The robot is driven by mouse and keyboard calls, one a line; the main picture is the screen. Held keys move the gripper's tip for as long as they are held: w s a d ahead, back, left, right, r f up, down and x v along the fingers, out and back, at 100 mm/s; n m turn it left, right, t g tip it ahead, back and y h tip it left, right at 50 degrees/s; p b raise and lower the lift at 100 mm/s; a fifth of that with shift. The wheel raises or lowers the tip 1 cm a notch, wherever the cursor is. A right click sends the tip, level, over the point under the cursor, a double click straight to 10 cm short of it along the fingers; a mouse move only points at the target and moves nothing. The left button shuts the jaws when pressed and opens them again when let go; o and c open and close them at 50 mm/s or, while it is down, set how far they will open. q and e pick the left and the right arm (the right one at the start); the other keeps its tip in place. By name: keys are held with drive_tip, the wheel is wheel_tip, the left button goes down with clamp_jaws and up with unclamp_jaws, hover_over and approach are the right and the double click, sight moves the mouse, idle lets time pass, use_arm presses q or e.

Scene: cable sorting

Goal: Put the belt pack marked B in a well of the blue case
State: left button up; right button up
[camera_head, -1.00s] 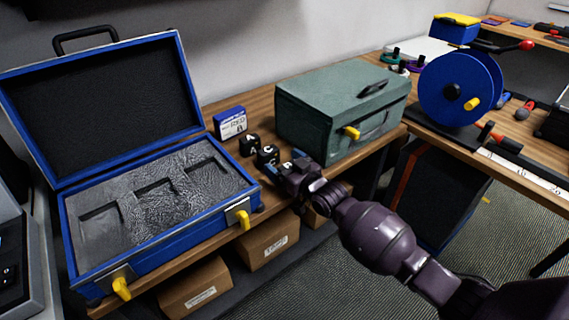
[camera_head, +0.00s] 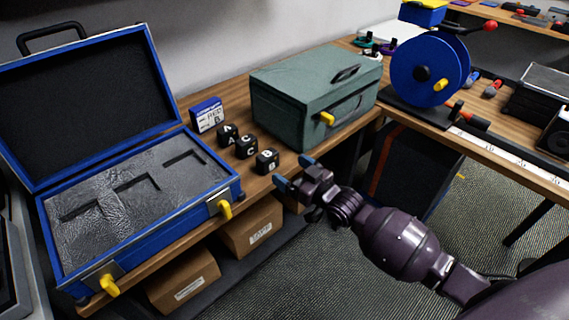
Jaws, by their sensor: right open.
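The belt pack marked B (camera_head: 267,161) is a small black block standing on the wooden bench, nearest the bench's front edge in a row of three. The packs marked A (camera_head: 228,135) and C (camera_head: 246,147) stand behind it to the left. The blue case (camera_head: 158,249) lies open at the left, its grey foam (camera_head: 135,205) showing recessed wells with nothing visible in them. My right gripper (camera_head: 293,172) is open and empty, its blue-tipped fingers just right of the B pack and apart from it. My left gripper is not in view.
A green metal box (camera_head: 305,105) stands behind and right of the packs. A blue-and-white labelled box (camera_head: 207,115) stands behind the A pack. The case's open lid (camera_head: 85,105) rises at the back. Cardboard boxes (camera_head: 252,228) sit below the bench. A blue reel (camera_head: 425,72) stands farther right.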

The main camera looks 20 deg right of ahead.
drive_tip(key=shift+s, duration=0.2)
drive_tip(key=shift+s, duration=0.1)
